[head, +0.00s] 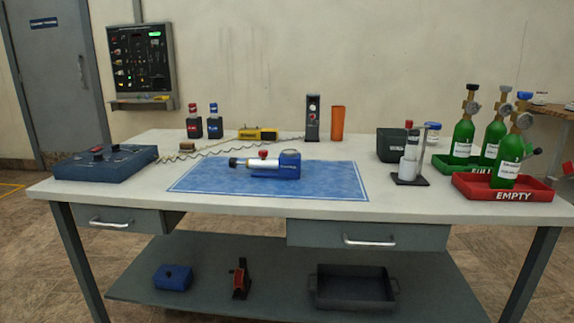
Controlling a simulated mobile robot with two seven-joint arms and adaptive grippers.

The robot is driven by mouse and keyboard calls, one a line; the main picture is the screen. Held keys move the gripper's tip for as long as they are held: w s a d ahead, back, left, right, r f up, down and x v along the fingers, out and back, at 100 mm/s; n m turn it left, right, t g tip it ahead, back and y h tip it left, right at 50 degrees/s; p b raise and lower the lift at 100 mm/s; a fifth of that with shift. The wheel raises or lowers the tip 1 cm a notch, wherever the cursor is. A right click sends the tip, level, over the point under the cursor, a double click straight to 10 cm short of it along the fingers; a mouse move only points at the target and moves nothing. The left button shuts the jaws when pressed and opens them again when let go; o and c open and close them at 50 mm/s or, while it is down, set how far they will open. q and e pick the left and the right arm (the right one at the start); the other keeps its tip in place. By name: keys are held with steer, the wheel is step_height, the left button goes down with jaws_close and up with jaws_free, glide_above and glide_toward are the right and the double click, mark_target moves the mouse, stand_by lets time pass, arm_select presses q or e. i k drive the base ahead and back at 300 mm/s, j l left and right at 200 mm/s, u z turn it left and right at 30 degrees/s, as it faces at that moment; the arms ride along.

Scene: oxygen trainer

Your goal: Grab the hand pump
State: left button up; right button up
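I cannot tell for certain which thing is the hand pump. A device with a blue block, a silver-white barrel and a dark knob at its left end (267,164) lies on the blue mat (210,178) in the middle of the workbench. To the right, a white cylinder with a red top (410,162) stands upright on a dark base beside a thin upright rod. A small red and black device (240,280) stands on the lower shelf. Neither of my grippers is in view.
The front strip of the bench is clear.

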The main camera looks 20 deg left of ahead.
mark_target(285, 167)
steer(key=i+j, duration=0.1)
steer(key=j, duration=0.7)
steer(key=j+z, duration=0.25)
steer(key=j, duration=0.85)
